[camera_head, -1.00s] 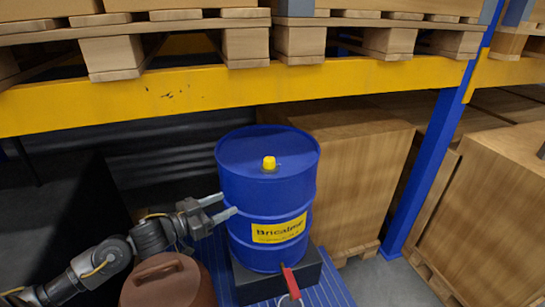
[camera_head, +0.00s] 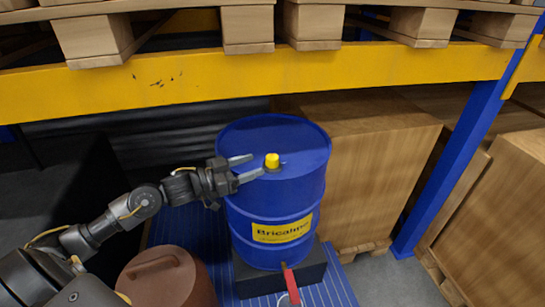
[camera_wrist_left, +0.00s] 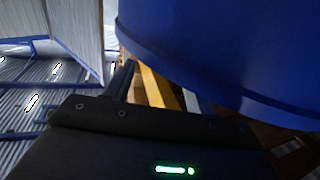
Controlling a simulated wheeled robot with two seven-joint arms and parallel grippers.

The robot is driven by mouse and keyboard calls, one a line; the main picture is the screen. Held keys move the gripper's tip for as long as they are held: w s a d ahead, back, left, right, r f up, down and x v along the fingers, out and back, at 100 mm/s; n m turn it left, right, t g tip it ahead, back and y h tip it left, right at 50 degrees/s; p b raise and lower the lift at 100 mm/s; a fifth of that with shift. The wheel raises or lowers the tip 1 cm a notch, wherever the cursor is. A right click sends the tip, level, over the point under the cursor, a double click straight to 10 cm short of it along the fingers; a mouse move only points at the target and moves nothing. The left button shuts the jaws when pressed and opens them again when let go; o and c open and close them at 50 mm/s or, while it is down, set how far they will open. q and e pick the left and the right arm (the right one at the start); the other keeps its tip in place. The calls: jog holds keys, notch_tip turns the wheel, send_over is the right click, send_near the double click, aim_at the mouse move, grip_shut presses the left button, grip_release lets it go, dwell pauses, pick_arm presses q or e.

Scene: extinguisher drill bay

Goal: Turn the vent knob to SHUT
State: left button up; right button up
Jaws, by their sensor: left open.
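A blue drum (camera_head: 270,205) with a yellow label stands upright on a dark block. A small yellow knob (camera_head: 272,161) sits on its lid. Any SHUT marking is too small to read. My left gripper (camera_head: 246,168) is open, its two fingers pointing right toward the knob, just left of it in the picture. The fingers are not closed around the knob. In the left wrist view the drum's blue side (camera_wrist_left: 230,50) fills the upper right, and the knob is not visible there. My right gripper is not in view.
A red lever (camera_head: 290,283) sticks out low at the drum's front. A brown lidded container (camera_head: 168,280) stands at the lower left. A yellow rack beam (camera_head: 250,80) crosses above and behind. A large carton (camera_head: 375,165) stands behind right.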

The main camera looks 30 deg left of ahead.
aim_at(272, 157)
pick_arm(q)
jog(key=p+x, duration=0.1)
jog(key=x, duration=0.5)
jog(key=shift+r, duration=0.1)
jog(key=shift+x, duration=0.8)
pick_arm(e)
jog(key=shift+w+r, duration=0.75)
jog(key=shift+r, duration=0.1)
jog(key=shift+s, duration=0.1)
